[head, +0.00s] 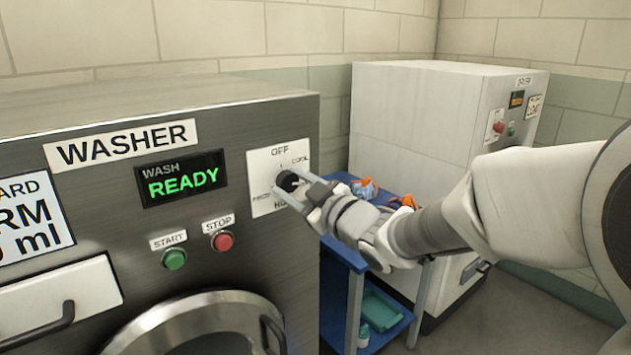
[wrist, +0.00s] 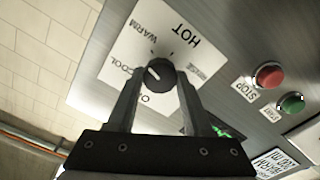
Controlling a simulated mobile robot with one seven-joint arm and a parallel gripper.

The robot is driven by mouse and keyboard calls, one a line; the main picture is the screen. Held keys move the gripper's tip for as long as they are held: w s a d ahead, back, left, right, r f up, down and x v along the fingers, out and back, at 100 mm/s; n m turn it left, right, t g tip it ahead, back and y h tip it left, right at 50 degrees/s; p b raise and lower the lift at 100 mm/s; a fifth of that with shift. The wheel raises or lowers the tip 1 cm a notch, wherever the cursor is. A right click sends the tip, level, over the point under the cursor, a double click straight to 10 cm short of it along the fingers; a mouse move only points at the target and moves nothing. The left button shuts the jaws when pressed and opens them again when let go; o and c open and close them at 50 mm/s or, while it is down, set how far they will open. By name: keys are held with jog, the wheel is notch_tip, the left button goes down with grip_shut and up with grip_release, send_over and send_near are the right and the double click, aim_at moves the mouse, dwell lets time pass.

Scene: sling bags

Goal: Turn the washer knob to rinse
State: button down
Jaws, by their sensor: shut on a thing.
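The washer (head: 105,265) is a brushed-metal machine on the left, with a display reading "WASH READY" (head: 182,178). Its round black knob (head: 288,181) sits on a white dial plate (head: 262,163) at the panel's right side. In the wrist view the knob (wrist: 160,75) shows a short white pointer mark aimed up-left, and the plate reads HOT, WARM, COOL and OFF; another small label on its right is too blurred to read. My gripper (head: 291,190) is shut on the knob, one finger on each side. The fingers hide part of the plate.
A green START button (head: 174,258) and red STOP button (head: 222,241) are below the display. The washer's round door (head: 200,325) is lower down. A blue cart (head: 345,252) with items stands between the washer and a white dryer (head: 412,115).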

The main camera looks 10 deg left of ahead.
jog(key=m+p, duration=0.1)
jog(key=m, duration=0.2)
jog(key=shift+m, duration=0.4)
jog(key=m+p, duration=0.2)
jog(key=m, duration=0.1)
jog(key=shift+r+m, duration=0.1)
jog(key=shift+m, duration=0.2)
jog(key=m+p, duration=0.4)
jog(key=m, duration=0.2)
jog(key=shift+m, duration=0.3)
jog(key=m+p, duration=0.2)
jog(key=m, duration=0.1)
jog(key=shift+m+p, duration=0.3)
jog(key=m+p, duration=0.2)
jog(key=m, duration=0.1)
jog(key=shift+m, duration=0.3)
jog(key=m+p, duration=0.2)
jog(key=m, duration=0.1)
jog(key=shift+p, duration=0.4)
jog(key=shift+m+p, duration=0.75)
jog(key=shift+m, duration=0.65)
